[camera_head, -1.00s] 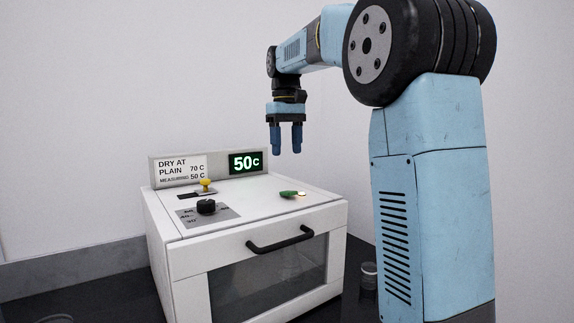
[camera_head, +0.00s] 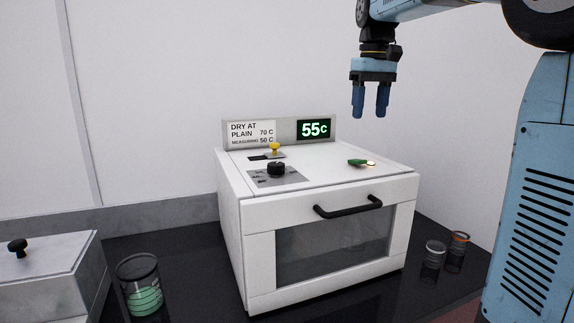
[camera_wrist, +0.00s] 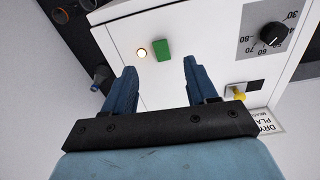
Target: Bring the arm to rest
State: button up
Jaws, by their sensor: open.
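My gripper (camera_head: 370,101) is open and empty, its two blue fingers pointing down. It hangs in the air above the right side of a white oven (camera_head: 340,190), apart from it. In the wrist view, my gripper (camera_wrist: 158,88) shows its fingers spread, with a green rocker switch (camera_wrist: 162,49) and a small lit lamp (camera_wrist: 142,53) on the oven top beyond them. The arm is raised and bent, its column at the right edge of the head view.
A beaker of green contents (camera_head: 140,290) and a grey lidded box (camera_head: 45,270) stand left. Two small jars (camera_head: 435,254) (camera_head: 458,245) stand right.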

jog(key=s+f+m+t, duration=0.1)
jog(key=s+f+t, duration=0.1)
jog(key=s+f, duration=0.7)
jog(key=s+f+m+t, duration=0.2)
jog(key=s+f, duration=0.7)
jog(key=s, duration=0.6)
jog(key=shift+s+d+f+t, duration=0.2)
jog(key=shift+s+f+t, duration=0.15)
jog(key=shift+t, duration=0.15)
